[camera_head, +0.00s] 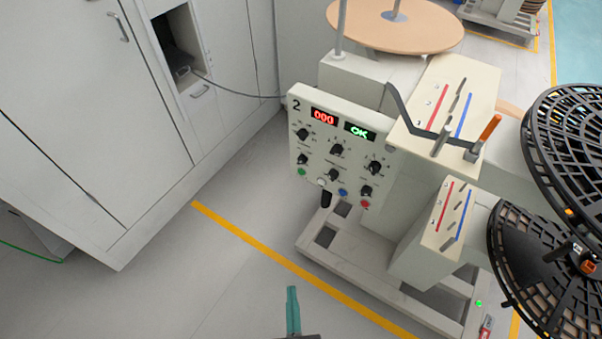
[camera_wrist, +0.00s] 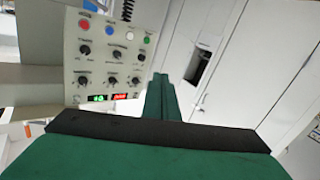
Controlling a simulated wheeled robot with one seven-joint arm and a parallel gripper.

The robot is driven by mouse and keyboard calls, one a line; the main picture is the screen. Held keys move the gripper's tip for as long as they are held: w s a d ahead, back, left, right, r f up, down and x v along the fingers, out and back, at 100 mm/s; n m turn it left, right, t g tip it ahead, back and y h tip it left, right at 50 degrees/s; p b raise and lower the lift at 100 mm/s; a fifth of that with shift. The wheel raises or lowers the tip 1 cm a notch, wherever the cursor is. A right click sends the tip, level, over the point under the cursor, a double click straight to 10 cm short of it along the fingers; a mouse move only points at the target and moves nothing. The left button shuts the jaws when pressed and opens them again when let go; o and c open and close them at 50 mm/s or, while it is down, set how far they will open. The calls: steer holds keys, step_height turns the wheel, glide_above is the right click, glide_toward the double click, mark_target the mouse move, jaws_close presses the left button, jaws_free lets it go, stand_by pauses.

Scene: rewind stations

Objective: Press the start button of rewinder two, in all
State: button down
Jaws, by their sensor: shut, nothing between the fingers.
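Rewinder two's control panel (camera_head: 328,150) carries the number 2, a red display (camera_head: 323,117) reading 000 and a green display (camera_head: 359,131) reading OK. Along its lower edge are a green button (camera_head: 301,172), a white button (camera_head: 321,182), a blue button (camera_head: 343,192) and a red button (camera_head: 366,204). Their labels are too small to read. My gripper (camera_head: 292,290) is shut and empty, below and apart from the panel. In the wrist view the panel appears upside down, with the green button (camera_wrist: 147,40) up and left of my gripper's tips (camera_wrist: 161,76).
Several knobs sit above the buttons. The machine stands on a pale pallet frame (camera_head: 365,272). White cabinets (camera_head: 75,110) stand at left. Black reels (camera_head: 570,130) are at right. Floor left of the yellow line (camera_head: 255,242) is clear.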

mark_target(301, 172)
steer(key=w+a+f+n+t+y, duration=0.1)
steer(key=w+n, duration=0.1)
steer(key=w, duration=1.3)
steer(key=w+a+f+n+t+y, duration=0.1)
steer(key=w+n+t, duration=0.1)
steer(key=w, duration=1.4)
steer(key=shift+w+f+n+t, duration=0.3)
steer(key=shift+f+n, duration=0.05)
steer(key=shift+n, duration=0.15)
steer(key=shift+d, duration=0.1)
steer(key=w+d, duration=0.5)
steer(key=w, duration=0.2)
steer(key=shift+d, duration=0.1)
steer(key=shift+w+d, duration=0.2)
steer(key=shift+w, duration=0.2)
